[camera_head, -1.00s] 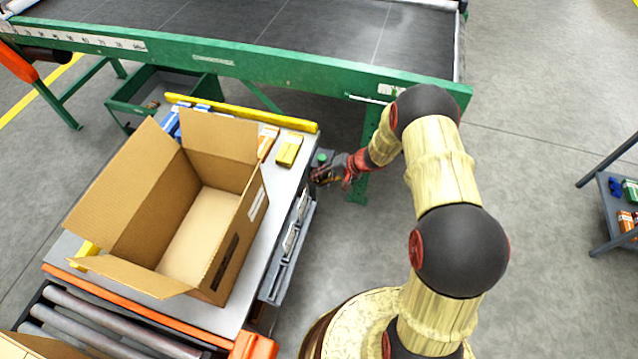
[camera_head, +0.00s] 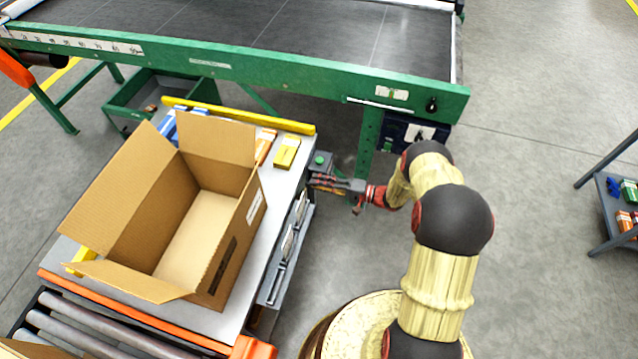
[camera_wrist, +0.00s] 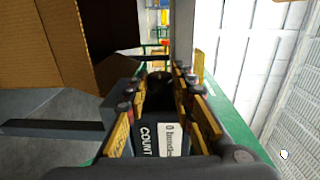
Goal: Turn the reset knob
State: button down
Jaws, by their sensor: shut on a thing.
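My gripper (camera_head: 320,182) reaches leftward to the right edge of the packing table, just below a small grey box with a green button (camera_head: 320,160). In the wrist view my gripper (camera_wrist: 158,82) has its two yellow-and-black fingers closed around a dark round knob (camera_wrist: 158,92). No reset label can be read there. A panel with the printed words "COUNT" and "bundles" (camera_wrist: 158,140) shows between the fingers. In the head view the knob is hidden by the fingers.
An open cardboard box (camera_head: 190,215) stands on the table (camera_head: 262,205). Racks (camera_head: 285,245) hang on the table's right side. A green conveyor frame (camera_head: 300,78) runs behind, carrying a black knob (camera_head: 432,105). Floor to the right is clear up to a grey shelf (camera_head: 610,210).

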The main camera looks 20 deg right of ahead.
jog(key=shift+f+y, duration=0.15)
jog(key=shift+y, duration=0.25)
jog(key=c, duration=1.8)
grip_release()
jog(key=shift+d, duration=0.15)
jog(key=v, duration=1.1)
jog(key=shift+s+d, duration=0.25)
jog(key=shift+s, duration=0.1)
jog(key=shift+m, duration=0.3)
